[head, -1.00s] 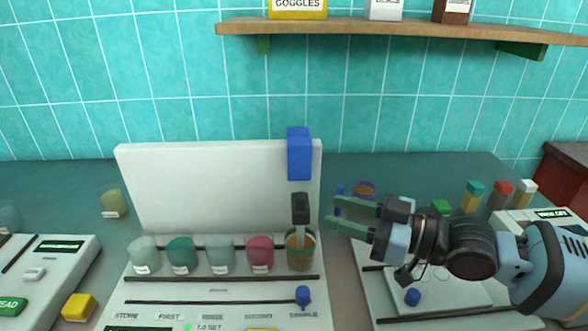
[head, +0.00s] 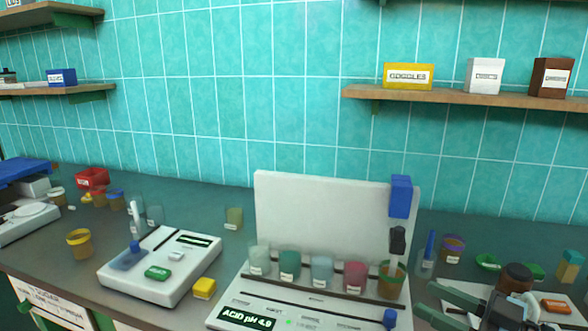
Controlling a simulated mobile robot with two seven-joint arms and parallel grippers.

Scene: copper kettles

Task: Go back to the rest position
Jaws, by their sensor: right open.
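My right gripper (head: 436,301) is at the lower right of the head view, partly cut off by the bottom edge. Its fingers are apart and nothing shows between them. It is to the right of the white pH station (head: 335,205) and over the equipment there. An amber cup (head: 390,281) stands at the right end of the station's row, under a dark probe (head: 397,240) on a blue holder (head: 400,196). The gripper is apart from this cup. My left gripper is not in view.
Several cups, including a red one (head: 355,277), stand in the station's row. A white device (head: 165,290) and a yellow block (head: 204,288) are to its left. Jars and a blue-topped machine stand far left. Shelves (head: 470,98) hang on the tiled wall.

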